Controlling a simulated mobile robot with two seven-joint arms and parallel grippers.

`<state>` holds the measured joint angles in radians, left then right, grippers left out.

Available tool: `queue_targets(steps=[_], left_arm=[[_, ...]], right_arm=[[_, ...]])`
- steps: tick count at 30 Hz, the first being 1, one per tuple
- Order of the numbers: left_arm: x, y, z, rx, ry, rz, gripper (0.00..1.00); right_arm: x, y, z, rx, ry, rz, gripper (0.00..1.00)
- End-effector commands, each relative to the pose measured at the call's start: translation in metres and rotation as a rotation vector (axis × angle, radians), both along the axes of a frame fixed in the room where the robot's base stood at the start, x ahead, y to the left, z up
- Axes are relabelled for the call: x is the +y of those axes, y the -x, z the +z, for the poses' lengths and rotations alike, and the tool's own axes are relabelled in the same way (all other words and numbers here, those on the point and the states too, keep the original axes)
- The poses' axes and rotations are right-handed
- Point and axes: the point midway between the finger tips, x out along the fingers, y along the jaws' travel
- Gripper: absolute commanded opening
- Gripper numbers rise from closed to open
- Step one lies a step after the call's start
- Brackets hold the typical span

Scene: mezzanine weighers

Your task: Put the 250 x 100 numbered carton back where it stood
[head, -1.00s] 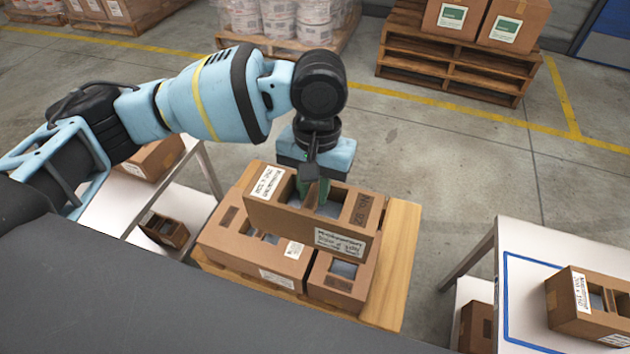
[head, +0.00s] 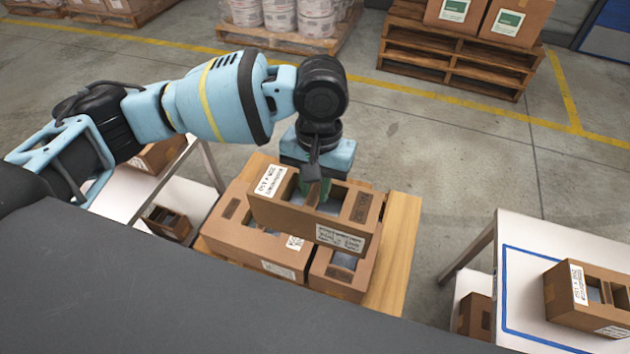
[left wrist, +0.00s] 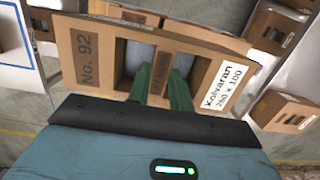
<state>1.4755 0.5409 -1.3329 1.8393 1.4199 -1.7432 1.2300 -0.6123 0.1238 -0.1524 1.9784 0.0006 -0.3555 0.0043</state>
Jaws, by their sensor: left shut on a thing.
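My left gripper (head: 317,195) is shut on the central divider of a brown open-topped numbered carton (head: 287,213). In the left wrist view, the carton (left wrist: 205,45) shows "No. 92" and a white Kolvaran label whose size ends in "x 100"; the first figure is hard to read. Two grey-topped contents show in its openings, one on each side of the divider. The carton is above two other brown cartons, a larger one (head: 225,240) and a smaller one (head: 340,285), on a wooden board (head: 402,240). I cannot tell whether it touches them. My right gripper is not in view.
A white table (head: 520,330) with a blue outline at the right bears another labelled carton (head: 560,292). A white shelf unit (head: 125,205) with cartons stands at the left. Loaded pallets (head: 455,65) stand behind, beyond open concrete floor.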

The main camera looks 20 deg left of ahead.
Motion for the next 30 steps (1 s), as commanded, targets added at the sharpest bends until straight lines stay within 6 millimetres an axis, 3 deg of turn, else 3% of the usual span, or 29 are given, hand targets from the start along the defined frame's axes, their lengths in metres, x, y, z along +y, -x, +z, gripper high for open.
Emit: queue_targets(steps=[11,30], left_arm=[[0.000,0.000,-0.002,0.000,0.000,0.000,0.00],[0.000,0.000,-0.039,0.002,0.001,0.000,0.00]], right_arm=[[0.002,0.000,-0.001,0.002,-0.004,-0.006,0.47],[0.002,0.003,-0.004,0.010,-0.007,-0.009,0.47]])
